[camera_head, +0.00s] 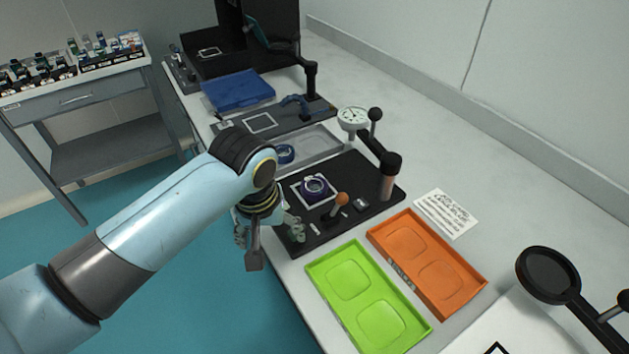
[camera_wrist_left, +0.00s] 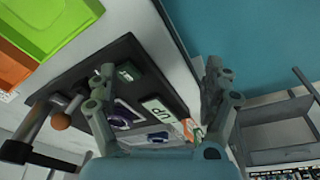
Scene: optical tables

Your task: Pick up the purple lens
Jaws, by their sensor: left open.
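The purple lens (camera_head: 314,187) is a dark ring with a purple centre. It sits inside a white square outline on the black fixture board (camera_head: 362,170). In the left wrist view the lens (camera_wrist_left: 123,117) is partly hidden behind one of my gripper's fingers. My left gripper (camera_head: 274,243) is open and empty, at the near left edge of the board, to the left of and nearer than the lens. In the left wrist view its two fingers (camera_wrist_left: 159,75) stand wide apart, with the board's edge and a label between them. My right gripper is in neither view.
Green (camera_head: 318,272) and orange (camera_head: 376,240) trays lie nearer. A blue ring (camera_head: 285,154) lies in a grey tray beyond. A black magnifier (camera_head: 549,275) stands at right.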

